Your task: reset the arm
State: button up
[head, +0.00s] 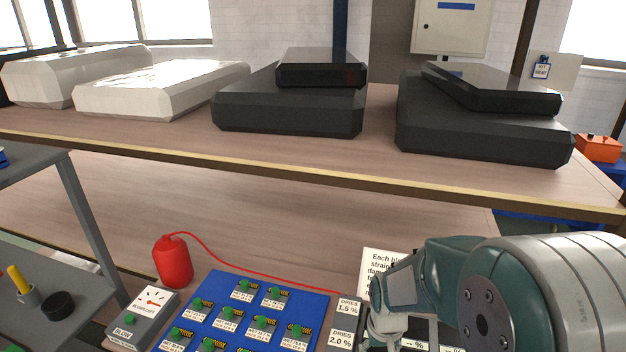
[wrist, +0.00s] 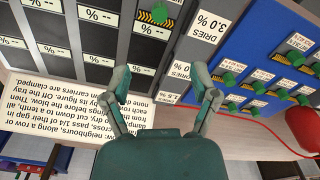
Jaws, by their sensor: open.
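My gripper (wrist: 161,90) is open and empty in the wrist view, its two green fingers spread above the edge between a white instruction sheet (wrist: 45,85) and the "DRIES" labels (wrist: 207,30). In the head view my gripper (head: 385,315) is at the lower right, in front of the printed sheet, with its fingertips hard to make out. My arm reaches in from the right edge and hides part of the bench there.
A blue board (head: 250,305) holds several green-knobbed pieces. Left of it are a grey gauge box (head: 143,315) and a red bulb (head: 173,262) with a thin red tube. A wooden shelf (head: 300,165) above carries black and white cases (head: 290,105).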

jog(key=s+r+t, duration=0.2)
jog(key=s+r, duration=0.5)
jog(key=r, duration=0.3)
jog(key=s+r+t, duration=0.3)
jog(key=s+r, duration=0.3)
jog(key=r, duration=0.4)
jog(key=shift+s+r+m, duration=0.2)
jog(key=shift+s+m, duration=0.1)
jog(key=shift+s, duration=0.1)
